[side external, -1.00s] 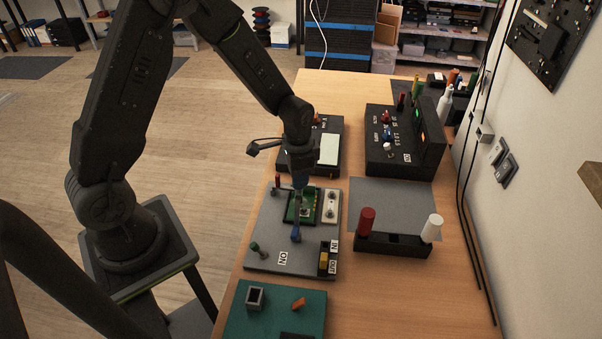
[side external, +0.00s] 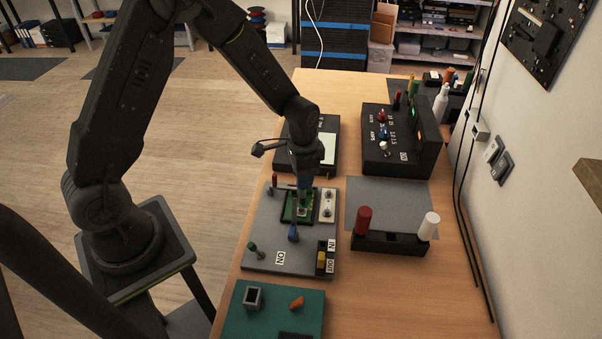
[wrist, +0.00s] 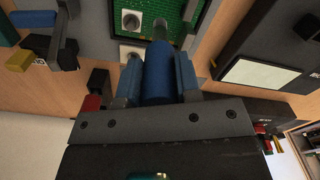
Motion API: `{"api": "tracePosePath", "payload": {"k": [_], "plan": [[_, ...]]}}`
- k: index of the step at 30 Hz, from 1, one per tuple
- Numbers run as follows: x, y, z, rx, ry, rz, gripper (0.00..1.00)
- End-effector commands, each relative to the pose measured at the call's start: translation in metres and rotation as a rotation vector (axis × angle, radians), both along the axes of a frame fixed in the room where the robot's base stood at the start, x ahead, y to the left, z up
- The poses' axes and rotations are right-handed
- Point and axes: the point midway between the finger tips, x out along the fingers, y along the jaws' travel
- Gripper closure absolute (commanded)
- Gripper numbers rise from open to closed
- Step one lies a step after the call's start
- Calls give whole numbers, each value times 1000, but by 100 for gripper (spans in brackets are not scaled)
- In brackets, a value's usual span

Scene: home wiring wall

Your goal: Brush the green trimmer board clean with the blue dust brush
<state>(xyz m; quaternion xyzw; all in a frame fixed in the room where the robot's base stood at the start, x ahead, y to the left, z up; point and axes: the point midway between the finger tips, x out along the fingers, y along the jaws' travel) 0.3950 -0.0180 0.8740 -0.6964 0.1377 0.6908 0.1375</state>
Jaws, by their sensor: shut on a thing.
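The green trimmer board (side external: 290,212) sits in a dark frame on a grey panel (side external: 262,235). It also shows at the top of the wrist view (wrist: 205,12), with a pale round part on it. My gripper (side external: 304,183) is over the board, pointing down. In the wrist view my gripper (wrist: 158,82) is shut on the blue handle of the dust brush (wrist: 158,68). The brush's narrow greyish end reaches over the green board. I cannot tell whether its tip touches the board, and any dust is too small to make out.
On the grey panel are a blue lever (side external: 293,233), a green-topped knob (side external: 253,246) and a white strip (side external: 327,205). A black holder (side external: 390,242) with red and white cylinders stands at right. A teal mat (side external: 250,325) lies in front. A grey mat (side external: 390,195) has clear room.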

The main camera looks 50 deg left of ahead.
Motion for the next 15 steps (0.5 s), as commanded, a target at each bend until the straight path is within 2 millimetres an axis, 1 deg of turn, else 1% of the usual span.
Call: {"api": "tracePosePath", "payload": {"k": [5, 15], "plan": [[-3, 0, -3, -1, 7, -1, 93], [-12, 8, -2, -1, 11, 0, 93]]}}
